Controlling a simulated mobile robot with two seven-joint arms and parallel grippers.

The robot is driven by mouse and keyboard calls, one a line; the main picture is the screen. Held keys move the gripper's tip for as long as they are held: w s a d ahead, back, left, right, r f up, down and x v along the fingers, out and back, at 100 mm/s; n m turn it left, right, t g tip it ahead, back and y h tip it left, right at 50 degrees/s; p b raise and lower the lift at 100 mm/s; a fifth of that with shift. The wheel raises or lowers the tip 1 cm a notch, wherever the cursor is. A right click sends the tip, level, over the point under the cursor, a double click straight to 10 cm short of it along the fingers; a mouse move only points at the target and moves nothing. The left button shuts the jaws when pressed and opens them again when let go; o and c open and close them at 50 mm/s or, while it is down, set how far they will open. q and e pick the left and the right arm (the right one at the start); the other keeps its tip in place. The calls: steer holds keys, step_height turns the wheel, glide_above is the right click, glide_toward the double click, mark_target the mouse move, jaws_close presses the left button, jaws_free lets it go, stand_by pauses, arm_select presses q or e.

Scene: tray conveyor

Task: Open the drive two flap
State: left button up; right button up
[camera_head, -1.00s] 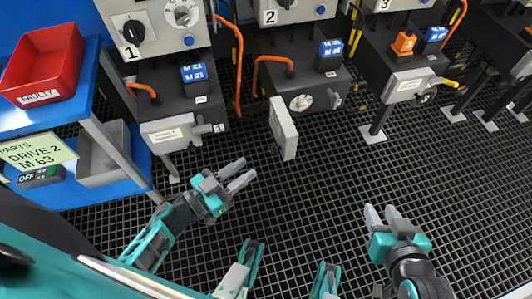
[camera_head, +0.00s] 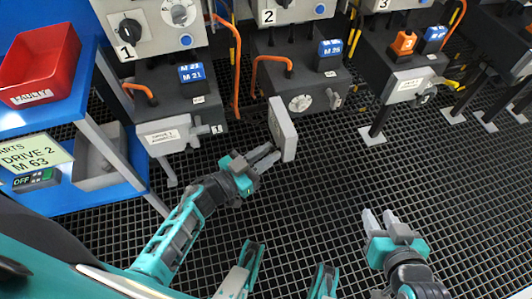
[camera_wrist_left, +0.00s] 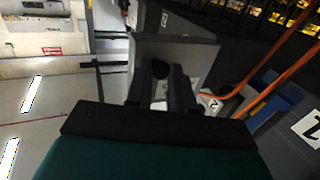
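The drive two flap is a light-grey panel (camera_head: 284,130) in the head view. It stands swung out from the left side of the drive two box (camera_head: 300,78), baring a round grey fitting (camera_head: 300,103) on the box front. My left gripper (camera_head: 268,156) is at the flap's left face, close to its lower part; I cannot tell whether it touches. Its fingers look apart and empty, and the left wrist view shows a gap between the dark fingers (camera_wrist_left: 160,92). My right gripper (camera_head: 381,219) is open and empty, well to the right above the grating floor.
Drive one's box (camera_head: 180,97) has a closed front panel (camera_head: 168,135). Drive three's box (camera_head: 408,60) stands to the right. A blue shelf (camera_head: 85,192) with a red bin (camera_head: 42,62) and a grey bin (camera_head: 100,165) is at left. The floor grating (camera_head: 320,200) between the grippers is clear.

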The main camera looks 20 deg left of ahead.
arm_select(q)
jaws_close()
steer(key=shift+a, duration=0.15)
steer(key=shift+a+r+m+g+h+p, duration=0.1)
steer(key=shift+a+m+g+h+p, duration=0.3)
steer(key=shift+a+m+g+h, duration=0.4)
steer(key=shift+w+a+m+g+h+b, duration=0.15)
steer(key=shift+a+m+g+h+b, duration=0.1)
steer(key=shift+a+m+g+h, duration=0.55)
steer(key=shift+w+a+m+g+h+b, duration=0.15)
steer(key=shift+a+m+g+h+b, duration=0.1)
steer(key=shift+a+m+g+h, duration=0.55)
steer(key=shift+d, duration=0.15)
steer(key=shift+o, duration=1.5)
jaws_free()
